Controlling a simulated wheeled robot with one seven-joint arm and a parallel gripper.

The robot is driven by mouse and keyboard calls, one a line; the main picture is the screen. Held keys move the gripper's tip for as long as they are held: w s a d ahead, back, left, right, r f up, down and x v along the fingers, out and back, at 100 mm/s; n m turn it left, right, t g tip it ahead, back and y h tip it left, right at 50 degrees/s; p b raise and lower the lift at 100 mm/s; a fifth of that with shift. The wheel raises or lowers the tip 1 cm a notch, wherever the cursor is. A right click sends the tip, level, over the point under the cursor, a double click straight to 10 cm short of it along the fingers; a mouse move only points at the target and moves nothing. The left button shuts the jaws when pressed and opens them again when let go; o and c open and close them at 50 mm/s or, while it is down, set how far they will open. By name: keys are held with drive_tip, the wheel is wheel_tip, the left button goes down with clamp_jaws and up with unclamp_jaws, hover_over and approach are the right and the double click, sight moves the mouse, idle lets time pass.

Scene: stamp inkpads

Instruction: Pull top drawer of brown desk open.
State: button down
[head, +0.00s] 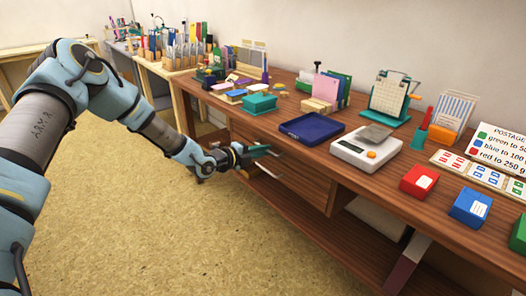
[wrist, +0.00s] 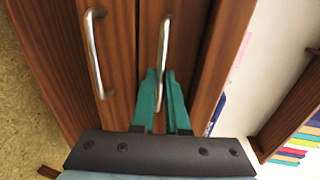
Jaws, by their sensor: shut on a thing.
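The brown desk (head: 385,187) runs along the wall in the head view. Its front has drawers with metal bar handles. In the wrist view, two wooden drawer fronts lie side by side; the top drawer (wrist: 193,50) is the right one, nearer the desktop side. My gripper (wrist: 162,78) has its teal fingers on either side of the top drawer's handle (wrist: 165,38), shut on its lower part in the picture. The other handle (wrist: 92,45) is free, left of the fingers. In the head view, my gripper (head: 262,151) is at the desk front, partly hiding the drawer.
A blue tray (head: 312,128) and a white scale (head: 365,150) stand on the desktop above the drawers. Red and blue boxes (head: 418,181) are at the right. A lower shelf runs under the desk. The floor (head: 200,230) in front is clear.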

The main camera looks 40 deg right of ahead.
idle(0.8)
drive_tip(key=f+b+v, duration=0.1)
drive_tip(key=f+v, duration=0.1)
drive_tip(key=v, duration=0.9)
drive_tip(key=a+f+b+v, duration=0.1)
drive_tip(key=f+b+v, duration=0.1)
drive_tip(key=v, duration=1)
drive_tip(key=shift+a+f+b, duration=0.15)
drive_tip(key=shift+f+b, duration=0.15)
drive_tip(key=shift+f, duration=0.05)
drive_tip(key=c, duration=0.9)
unclamp_jaws()
drive_tip(key=shift+c, duration=0.2)
drive_tip(key=v, duration=1)
drive_tip(key=shift+a, duration=0.4)
drive_tip(key=shift+w, duration=0.1)
